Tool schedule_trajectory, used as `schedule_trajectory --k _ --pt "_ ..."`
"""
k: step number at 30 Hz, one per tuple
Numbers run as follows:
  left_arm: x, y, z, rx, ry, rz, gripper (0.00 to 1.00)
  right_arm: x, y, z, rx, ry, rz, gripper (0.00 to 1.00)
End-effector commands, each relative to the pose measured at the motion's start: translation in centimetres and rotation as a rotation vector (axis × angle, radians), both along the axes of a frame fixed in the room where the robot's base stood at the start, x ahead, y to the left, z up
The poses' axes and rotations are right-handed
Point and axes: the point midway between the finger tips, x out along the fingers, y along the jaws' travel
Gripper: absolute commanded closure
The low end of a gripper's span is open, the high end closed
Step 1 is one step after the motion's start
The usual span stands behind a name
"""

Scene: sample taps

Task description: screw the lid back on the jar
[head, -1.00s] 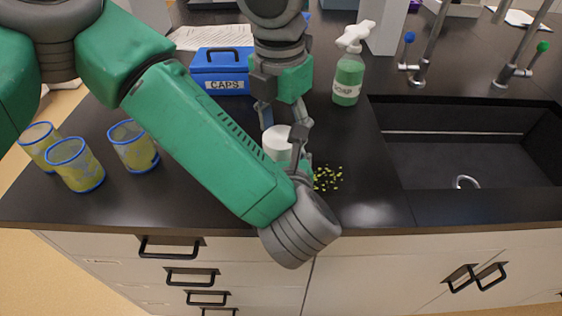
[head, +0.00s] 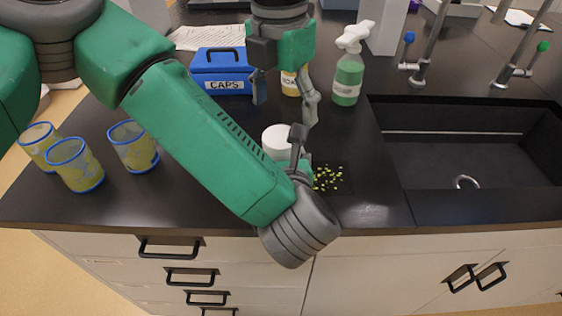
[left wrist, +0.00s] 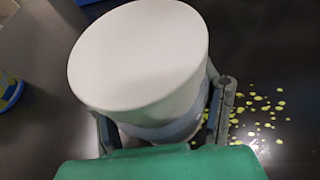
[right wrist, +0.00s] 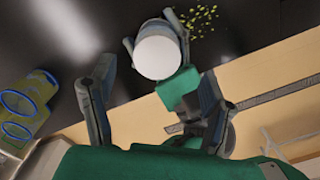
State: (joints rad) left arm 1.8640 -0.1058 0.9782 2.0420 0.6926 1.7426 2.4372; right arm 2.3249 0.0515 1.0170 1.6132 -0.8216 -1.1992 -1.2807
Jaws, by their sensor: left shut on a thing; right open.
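I cannot tell how tight the lid is. My left gripper (left wrist: 165,120) is shut around the jar below the lid. My right gripper (head: 284,100) is open and empty, above and apart from the lid. In the right wrist view the lid (right wrist: 157,57) shows beyond its spread fingers.
Yellow-green bits (head: 328,179) lie right of the jar. A blue CAPS box (head: 221,72), a yellow-labelled container (head: 290,82) and a soap bottle (head: 348,80) stand behind. Several blue-rimmed cups (head: 77,165) stand left. A sink (head: 465,160) lies right.

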Motion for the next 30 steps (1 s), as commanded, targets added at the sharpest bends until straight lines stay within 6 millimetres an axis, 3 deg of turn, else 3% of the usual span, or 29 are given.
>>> schedule_trajectory --k 5,12,21,26,30 --pt "0.0 0.0 0.0 -0.001 -0.001 0.0 1.0 0.0 0.1 0.4 0.006 0.006 0.045 0.27" --pt "0.0 0.0 0.0 -0.001 -0.001 0.0 1.0 -0.2 0.5 1.8 0.022 0.034 0.253 0.27" --pt "0.0 0.0 0.1 -0.001 -0.001 0.0 1.0 -0.3 0.5 2.0 0.023 0.037 0.278 0.27" --pt "0.0 0.0 0.1 -0.001 -0.001 0.0 1.0 -0.2 0.5 1.4 0.022 0.038 0.278 0.27" --pt "0.0 0.0 0.0 -0.001 -0.001 0.0 1.0 -0.2 0.4 -0.5 0.021 0.04 0.278 0.27"
